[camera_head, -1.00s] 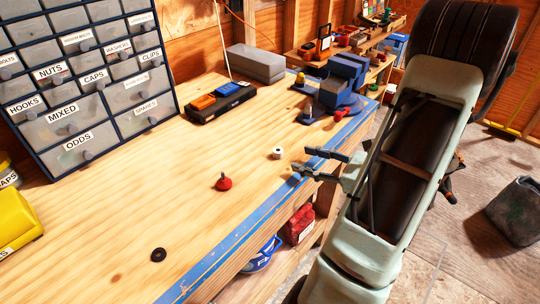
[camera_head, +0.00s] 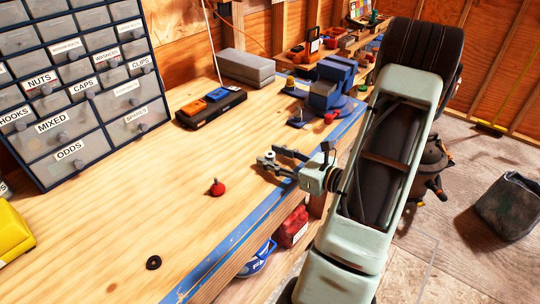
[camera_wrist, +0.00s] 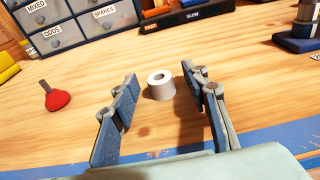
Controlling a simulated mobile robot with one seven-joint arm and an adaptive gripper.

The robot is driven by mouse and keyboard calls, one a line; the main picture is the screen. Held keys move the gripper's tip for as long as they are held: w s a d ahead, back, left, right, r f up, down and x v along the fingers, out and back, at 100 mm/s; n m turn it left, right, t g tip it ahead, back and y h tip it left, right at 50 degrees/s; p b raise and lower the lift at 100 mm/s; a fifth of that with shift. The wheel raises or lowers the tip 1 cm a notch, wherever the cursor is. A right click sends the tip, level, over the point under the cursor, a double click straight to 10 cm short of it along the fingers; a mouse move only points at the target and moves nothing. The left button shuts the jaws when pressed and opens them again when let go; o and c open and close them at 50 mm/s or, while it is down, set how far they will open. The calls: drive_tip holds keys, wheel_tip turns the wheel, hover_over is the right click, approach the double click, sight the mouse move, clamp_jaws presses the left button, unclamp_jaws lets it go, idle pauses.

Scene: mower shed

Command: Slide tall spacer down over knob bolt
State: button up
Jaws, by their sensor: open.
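The tall spacer (camera_wrist: 161,88) is a short white cylinder with a hole in its top. It stands upright on the wooden bench. The knob bolt (camera_head: 217,188) has a red knob resting on the bench and a dark stud pointing up; in the wrist view it is at the left (camera_wrist: 56,98). My gripper (camera_head: 268,156) is open, low over the bench, to the right of and beyond the bolt. In the wrist view its fingers (camera_wrist: 159,78) lie on either side of the spacer, with gaps visible.
A black ring (camera_head: 153,262) lies at the bench's near side. A labelled drawer cabinet (camera_head: 75,80) stands at the back left. The bench between bolt and spacer is clear.

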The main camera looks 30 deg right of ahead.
drive_tip(key=shift+w+a+f, duration=0.1)
drive_tip(key=shift+w+a, duration=0.05)
drive_tip(key=shift+w, duration=0.45)
drive_tip(key=c, duration=0.9)
drive_tip(key=shift+r, duration=0.45)
drive_tip(key=s+r, duration=0.8)
drive_tip(key=s, duration=0.1)
drive_tip(key=s+r, duration=0.3)
drive_tip(key=s, duration=0.2)
drive_tip(key=shift+d+r, duration=0.2)
drive_tip(key=shift+r, duration=0.2)
